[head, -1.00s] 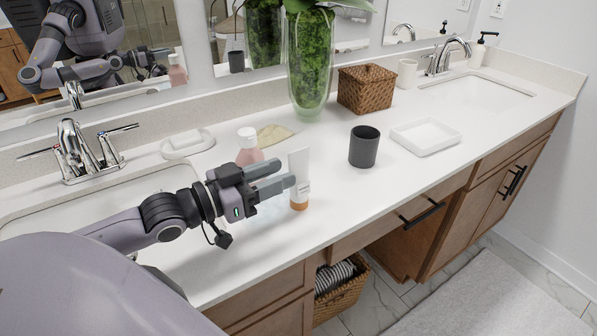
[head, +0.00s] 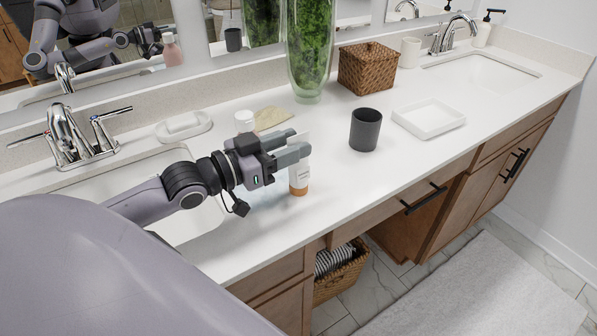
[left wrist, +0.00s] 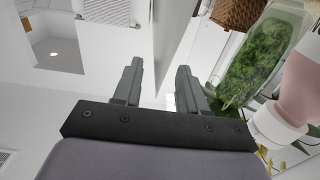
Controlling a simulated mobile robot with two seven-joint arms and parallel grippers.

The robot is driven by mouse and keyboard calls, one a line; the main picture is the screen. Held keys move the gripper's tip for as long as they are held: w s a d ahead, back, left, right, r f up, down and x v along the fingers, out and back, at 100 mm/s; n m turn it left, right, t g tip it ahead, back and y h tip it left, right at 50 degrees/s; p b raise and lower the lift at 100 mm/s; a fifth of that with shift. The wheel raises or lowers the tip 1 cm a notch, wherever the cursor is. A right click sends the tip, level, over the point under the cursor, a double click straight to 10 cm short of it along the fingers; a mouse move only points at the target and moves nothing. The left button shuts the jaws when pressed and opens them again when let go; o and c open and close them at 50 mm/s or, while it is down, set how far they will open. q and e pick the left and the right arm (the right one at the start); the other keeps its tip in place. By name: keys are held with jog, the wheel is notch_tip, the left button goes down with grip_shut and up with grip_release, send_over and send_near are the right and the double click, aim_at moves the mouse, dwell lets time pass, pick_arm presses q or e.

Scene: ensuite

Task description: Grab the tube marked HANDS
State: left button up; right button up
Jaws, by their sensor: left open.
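A white tube with an orange cap at its base (head: 300,183) stands upright on the counter in the head view. Its marking is too small to read. My left gripper (head: 300,142) is open and level, with its fingers at the upper part of the tube. They partly hide the tube, and I cannot tell whether they touch it. In the left wrist view the two fingers (left wrist: 160,82) are apart, with a pale upright shape between and beyond them that may be the tube. My right gripper is not in view.
A bottle with a white cap (head: 245,121) stands just behind my left gripper; its pink body (left wrist: 303,85) shows in the left wrist view. A dark cup (head: 365,130), white tray (head: 429,119), glass vase (head: 308,70) and wicker box (head: 368,68) stand to the right. The counter's front strip is clear.

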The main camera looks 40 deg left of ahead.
aim_at(307, 138)
pick_arm(q)
jog(key=shift+x, duration=1.9)
jog(key=shift+d, duration=0.1)
jog(key=shift+r, duration=0.1)
grip_shut()
